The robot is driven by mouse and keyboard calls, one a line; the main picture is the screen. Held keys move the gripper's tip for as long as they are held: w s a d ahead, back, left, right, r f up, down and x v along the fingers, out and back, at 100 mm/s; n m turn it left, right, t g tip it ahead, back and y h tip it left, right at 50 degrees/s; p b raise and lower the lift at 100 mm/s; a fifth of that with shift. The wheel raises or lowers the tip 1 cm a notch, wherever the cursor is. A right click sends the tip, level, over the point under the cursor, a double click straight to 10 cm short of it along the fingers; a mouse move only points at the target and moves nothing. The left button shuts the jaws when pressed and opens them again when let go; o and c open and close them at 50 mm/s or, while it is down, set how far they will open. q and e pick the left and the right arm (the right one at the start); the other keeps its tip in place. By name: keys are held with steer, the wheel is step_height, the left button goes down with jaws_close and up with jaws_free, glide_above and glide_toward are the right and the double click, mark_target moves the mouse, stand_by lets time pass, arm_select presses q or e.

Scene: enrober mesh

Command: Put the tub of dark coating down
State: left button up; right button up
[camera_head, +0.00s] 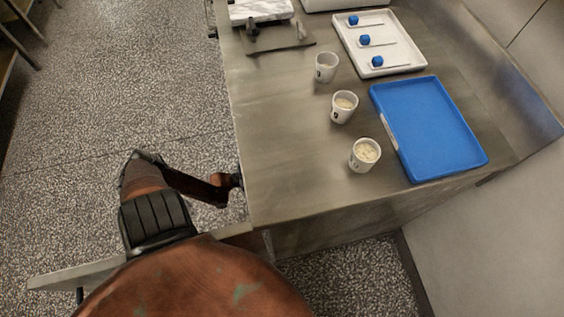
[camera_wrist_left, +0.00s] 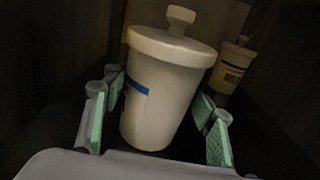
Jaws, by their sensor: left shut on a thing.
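In the left wrist view a white lidded tub (camera_wrist_left: 160,105) with a knob on top and a blue stripe stands between the green-padded fingers of my left gripper (camera_wrist_left: 163,115). The gripper is shut on it. The tub looks tilted in this view, and its contents are hidden by the lid. Whether its base touches a surface cannot be seen. In the head view my left arm reaches to the left edge of the steel table (camera_head: 285,185); its gripper and the tub are not visible there. My right gripper is not in view.
A second lidded tub (camera_wrist_left: 232,65) stands behind in the dark space. On the table are a blue tray (camera_head: 430,130), three white cups (camera_head: 365,155), a white tray (camera_head: 400,50) with blue-ended tools and a marbled slab (camera_head: 260,10). The table's near left part is clear.

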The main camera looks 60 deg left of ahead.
arm_select(q)
steer(key=o, duration=1.7)
steer(key=shift+f, duration=0.1)
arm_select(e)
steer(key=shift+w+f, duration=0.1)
arm_select(q)
steer(key=p+v, duration=0.1)
steer(key=v, duration=1.1)
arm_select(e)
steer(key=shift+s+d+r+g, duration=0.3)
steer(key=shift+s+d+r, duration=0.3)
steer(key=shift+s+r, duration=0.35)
